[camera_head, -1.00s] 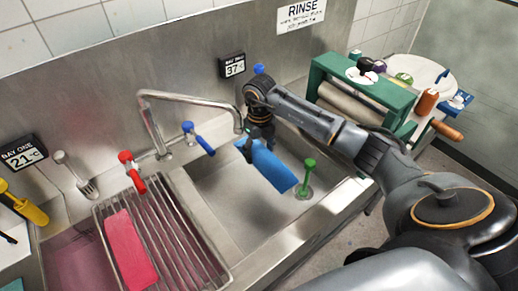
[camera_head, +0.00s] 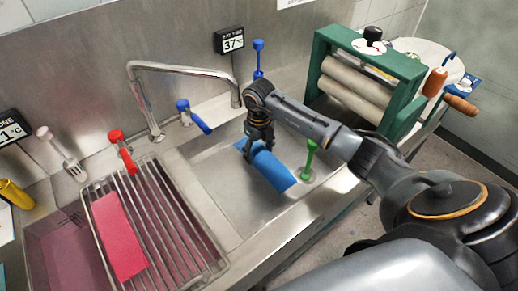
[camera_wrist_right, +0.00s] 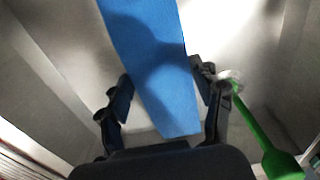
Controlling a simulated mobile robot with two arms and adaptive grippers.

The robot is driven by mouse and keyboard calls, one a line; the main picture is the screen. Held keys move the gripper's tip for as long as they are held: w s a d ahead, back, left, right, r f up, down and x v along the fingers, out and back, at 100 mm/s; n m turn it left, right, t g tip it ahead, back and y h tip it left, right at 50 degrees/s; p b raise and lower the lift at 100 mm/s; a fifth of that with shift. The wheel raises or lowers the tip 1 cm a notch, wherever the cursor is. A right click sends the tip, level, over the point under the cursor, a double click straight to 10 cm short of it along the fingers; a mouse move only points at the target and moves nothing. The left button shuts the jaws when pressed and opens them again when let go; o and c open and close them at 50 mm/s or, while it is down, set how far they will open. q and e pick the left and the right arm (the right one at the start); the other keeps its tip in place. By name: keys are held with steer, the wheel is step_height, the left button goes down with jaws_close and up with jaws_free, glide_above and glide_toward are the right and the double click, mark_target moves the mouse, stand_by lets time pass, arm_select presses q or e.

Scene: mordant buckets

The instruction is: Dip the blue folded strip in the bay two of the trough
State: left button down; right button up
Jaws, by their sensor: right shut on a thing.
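The blue folded strip (camera_head: 273,172) hangs tilted from my right gripper (camera_head: 258,146), low inside the right-hand basin of the trough (camera_head: 222,190), under the display reading 37. In the right wrist view the strip (camera_wrist_right: 160,75) runs between the two fingers (camera_wrist_right: 163,88), which are shut on it. I cannot tell whether its lower end touches the basin floor or any liquid. The display (camera_head: 230,41) on the back wall carries the small label of bay two. My left gripper is not in view.
A green-handled plug (camera_head: 309,158) stands right of the strip. A curved tap (camera_head: 185,68) reaches over the back. A green-framed roller press (camera_head: 365,85) stands at right.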

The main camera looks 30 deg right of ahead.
mark_target(261, 162)
steer(key=shift+f+b, duration=1.55)
steer(key=shift+f, duration=1.05)
steer(key=shift+w+a, duration=0.1)
steer(key=shift+a, duration=0.05)
steer(key=shift+w+a, duration=0.2)
steer(key=shift+d, duration=0.1)
steer(key=shift+s+d, duration=0.55)
steer(key=shift+a, duration=0.1)
